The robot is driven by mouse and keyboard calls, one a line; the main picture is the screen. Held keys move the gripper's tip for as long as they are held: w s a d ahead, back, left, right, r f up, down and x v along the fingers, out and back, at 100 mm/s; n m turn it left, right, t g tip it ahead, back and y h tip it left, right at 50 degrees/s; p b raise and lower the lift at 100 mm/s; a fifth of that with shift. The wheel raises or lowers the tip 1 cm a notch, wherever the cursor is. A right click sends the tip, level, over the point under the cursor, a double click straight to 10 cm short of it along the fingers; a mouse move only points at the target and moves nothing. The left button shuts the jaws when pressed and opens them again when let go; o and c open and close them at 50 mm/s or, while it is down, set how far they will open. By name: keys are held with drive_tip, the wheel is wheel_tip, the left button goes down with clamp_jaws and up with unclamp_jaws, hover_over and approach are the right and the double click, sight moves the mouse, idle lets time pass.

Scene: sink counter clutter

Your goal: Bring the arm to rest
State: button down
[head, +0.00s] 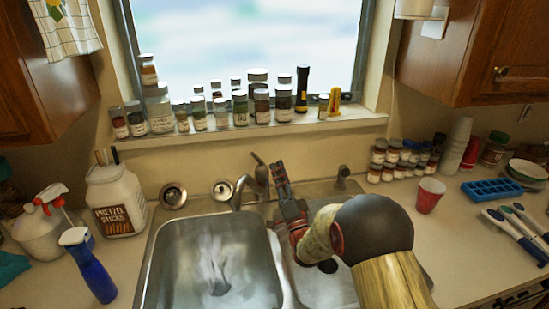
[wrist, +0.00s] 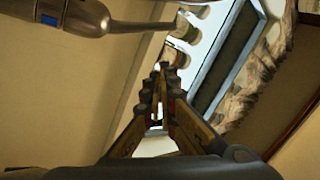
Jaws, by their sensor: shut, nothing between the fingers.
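My gripper (head: 280,172) is above the back of the sink in the head view, just right of the faucet (head: 242,188), with its fingers pointing up toward the window. It is shut and empty. My arm reaches in from the lower right over the right basin. In the wrist view, the fingertips of my gripper (wrist: 160,72) meet at the middle. A metal faucet part (wrist: 85,17) shows close at the upper left of that view, apart from the fingers.
Several jars (head: 240,108) line the windowsill. The left basin (head: 212,262) is empty. A pretzel jar (head: 116,203) and a blue spray bottle (head: 90,268) stand at left. A red cup (head: 429,196), a blue ice tray (head: 490,190) and brushes stand or lie at right.

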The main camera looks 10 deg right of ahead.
drive_tip(key=s+d+r+n+g+h, duration=0.2)
drive_tip(key=s+r+n+g+h, duration=0.25)
drive_tip(key=s+g, duration=0.45)
drive_tip(key=s+f+n+g, duration=0.2)
drive_tip(key=s+f+g, duration=0.1)
drive_tip(key=s, duration=1.4)
drive_tip(key=s+f+n+g, duration=0.3)
drive_tip(key=s+g, duration=0.3)
drive_tip(key=s, duration=1.1)
drive_tip(key=shift+s+a+f+y, duration=0.15)
drive_tip(key=shift+s+f+y, duration=0.1)
drive_tip(key=shift+s+y, duration=0.1)
drive_tip(key=shift+a+n, duration=0.15)
drive_tip(key=shift+n, duration=0.2)
